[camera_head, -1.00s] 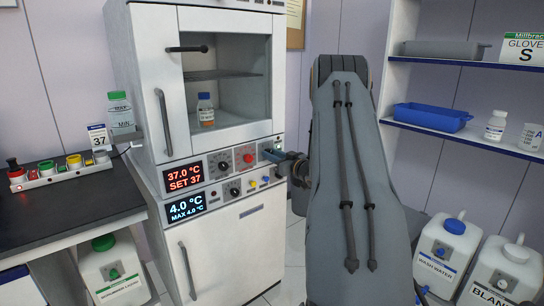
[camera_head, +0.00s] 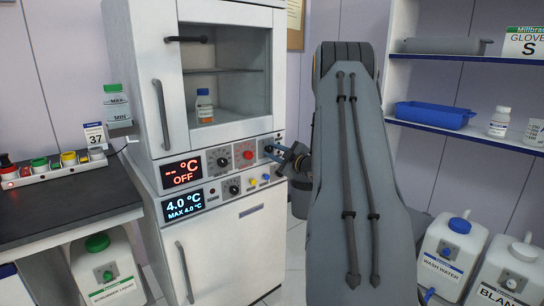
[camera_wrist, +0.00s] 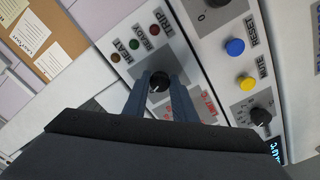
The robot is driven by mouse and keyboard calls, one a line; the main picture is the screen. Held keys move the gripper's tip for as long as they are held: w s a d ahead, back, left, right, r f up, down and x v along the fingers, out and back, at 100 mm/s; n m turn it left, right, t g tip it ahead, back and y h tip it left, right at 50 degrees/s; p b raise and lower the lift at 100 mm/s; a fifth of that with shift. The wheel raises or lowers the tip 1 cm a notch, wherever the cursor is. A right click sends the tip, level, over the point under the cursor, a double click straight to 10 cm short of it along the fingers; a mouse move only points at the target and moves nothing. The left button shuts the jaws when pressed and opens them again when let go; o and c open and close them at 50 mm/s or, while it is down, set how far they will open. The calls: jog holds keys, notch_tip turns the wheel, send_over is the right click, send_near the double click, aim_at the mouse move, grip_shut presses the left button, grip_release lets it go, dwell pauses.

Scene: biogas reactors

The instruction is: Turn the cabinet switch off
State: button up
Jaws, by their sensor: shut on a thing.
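The white cabinet (camera_head: 232,137) stands left of centre in the head view, with a control panel below its glass door. Its upper red display (camera_head: 182,172) reads "-- °C OFF". In the wrist view, the black switch knob (camera_wrist: 159,81) sits on a grey plate beside the HEAT, READY and TRIP lamps. My gripper (camera_wrist: 159,88) has its two blue-grey fingers on either side of the knob and is shut on it. In the head view, my gripper (camera_head: 274,153) reaches the panel's right end. It largely hides the switch there.
A lower display (camera_head: 185,206) reads 4.0 °C. A red knob (camera_head: 248,155) and other dials lie left of my gripper. A bottle (camera_head: 204,106) stands behind the glass. A dark bench (camera_head: 70,207) is left; shelves (camera_head: 480,135) and jugs (camera_head: 449,255) are right.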

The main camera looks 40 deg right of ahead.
jog(key=shift+n+b, duration=0.6)
jog(key=shift+n, duration=0.5)
jog(key=o, duration=1)
jog(key=shift+o, duration=0.2)
jog(key=s, duration=0.8)
